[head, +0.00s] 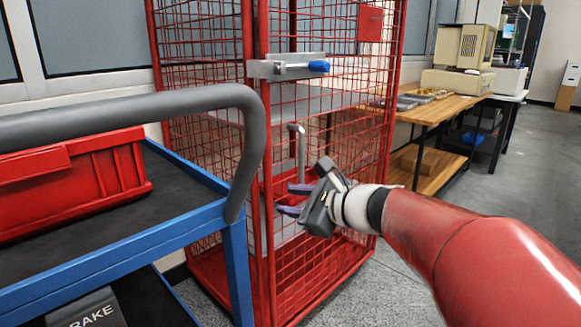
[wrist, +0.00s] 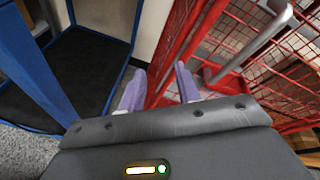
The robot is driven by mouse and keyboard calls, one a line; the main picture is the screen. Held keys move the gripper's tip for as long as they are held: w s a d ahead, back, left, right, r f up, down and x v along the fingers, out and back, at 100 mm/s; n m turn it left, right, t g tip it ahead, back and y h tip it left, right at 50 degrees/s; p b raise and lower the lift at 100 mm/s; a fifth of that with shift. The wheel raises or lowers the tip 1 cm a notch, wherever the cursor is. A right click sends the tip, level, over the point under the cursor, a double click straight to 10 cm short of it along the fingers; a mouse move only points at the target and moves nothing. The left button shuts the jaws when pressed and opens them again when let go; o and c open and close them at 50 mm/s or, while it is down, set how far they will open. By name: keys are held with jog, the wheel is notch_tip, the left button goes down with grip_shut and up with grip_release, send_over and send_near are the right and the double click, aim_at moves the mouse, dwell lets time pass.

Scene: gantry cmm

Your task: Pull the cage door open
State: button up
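The red mesh cage door (head: 325,170) stands in the middle of the head view and looks closed against its frame. A slide bolt with a blue knob (head: 318,67) sits on its upper part. A grey vertical handle (head: 298,150) is fixed to the door below the bolt; a grey bar, likely this handle, shows at the upper right of the wrist view (wrist: 252,45). My gripper (head: 290,199) is in front of the door near the handle's lower end. Its purple fingers (wrist: 160,88) are apart with nothing between them. I cannot tell whether they touch the cage.
A blue cart (head: 185,232) with a grey push bar (head: 130,106) and a red bin (head: 75,182) stands close at the left of the cage. A wooden workbench (head: 440,108) stands behind at right. Grey floor (head: 520,180) is clear at right.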

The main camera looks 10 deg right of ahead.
aim_at(301, 158)
jog(key=w+d+r+m+t+h, duration=0.1)
jog(key=w+d+r+m+t, duration=0.1)
jog(key=w+d+m+t, duration=0.45)
jog(key=w+m, duration=0.1)
jog(key=w, duration=0.2)
jog(key=w+a+m+g, duration=0.1)
jog(key=w, duration=0.2)
jog(key=w+a+m, duration=0.1)
jog(key=w, duration=0.1)
jog(key=shift+w+r+g+b, duration=0.25)
jog(key=shift+w+g+b, duration=0.05)
jog(key=shift+w+g, duration=0.1)
grip_shut()
